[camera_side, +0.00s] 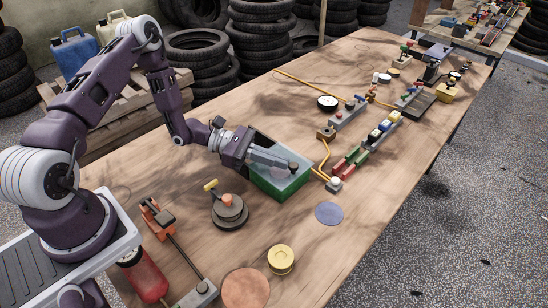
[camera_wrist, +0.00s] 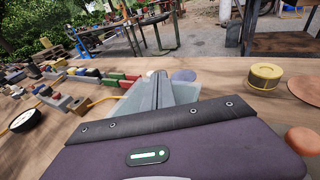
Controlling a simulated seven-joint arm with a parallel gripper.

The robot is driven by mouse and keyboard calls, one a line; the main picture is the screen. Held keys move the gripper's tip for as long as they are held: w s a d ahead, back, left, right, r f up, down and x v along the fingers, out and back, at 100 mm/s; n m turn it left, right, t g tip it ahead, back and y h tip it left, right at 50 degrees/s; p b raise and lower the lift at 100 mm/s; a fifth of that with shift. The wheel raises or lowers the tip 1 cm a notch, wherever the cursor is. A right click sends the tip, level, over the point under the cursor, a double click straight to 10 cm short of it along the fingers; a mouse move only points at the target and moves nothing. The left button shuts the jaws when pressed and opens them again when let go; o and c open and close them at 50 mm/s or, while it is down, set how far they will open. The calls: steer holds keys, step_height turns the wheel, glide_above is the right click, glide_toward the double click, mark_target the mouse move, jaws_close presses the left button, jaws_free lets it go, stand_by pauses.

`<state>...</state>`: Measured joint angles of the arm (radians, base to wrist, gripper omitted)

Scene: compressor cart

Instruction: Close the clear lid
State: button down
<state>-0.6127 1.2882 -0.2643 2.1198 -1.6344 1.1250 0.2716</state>
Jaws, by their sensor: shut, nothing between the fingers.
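A green box (camera_side: 282,188) stands on the wooden table near the middle of the side view. A pale, see-through surface, seemingly the clear lid (camera_side: 284,177), shows at its top. My gripper (camera_side: 293,165) reaches over the box from the left, with its fingers shut and nothing between them. The gripper hides the rear of the box and the hinge side, so I cannot tell the lid's exact angle or whether the fingers touch it. In the wrist view the shut fingers (camera_wrist: 162,80) point forward and the box below is mostly hidden.
A grey round fixture with an orange knob (camera_side: 229,205) stands left of the box. Red and green blocks (camera_side: 350,161) and yellow hoses lie to its right. A blue disc (camera_side: 329,213) and yellow tin (camera_side: 281,260) are in front. Bare table lies between these.

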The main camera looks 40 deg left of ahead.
steer(key=shift+s+d, duration=0.15)
steer(key=shift+d, duration=0.15)
steer(key=w+v, duration=0.1)
steer(key=v, duration=1.3)
steer(key=s+d+r+m+g+y, duration=0.2)
steer(key=s+d+r+m+g, duration=0.15)
steer(key=r+m, duration=0.3)
steer(key=s+d+r+m+g+y, duration=0.2)
steer(key=s+d+r+m+g, duration=0.1)
steer(key=d+r+m+g, duration=0.3)
steer(key=s+r+m+t+y, duration=0.7)
steer(key=s+r+m+y, duration=0.3)
steer(key=s, duration=0.5)
steer(key=shift+r+m+t, duration=0.35)
steer(key=shift+r+m, duration=0.15)
steer(key=shift+m, duration=0.05)
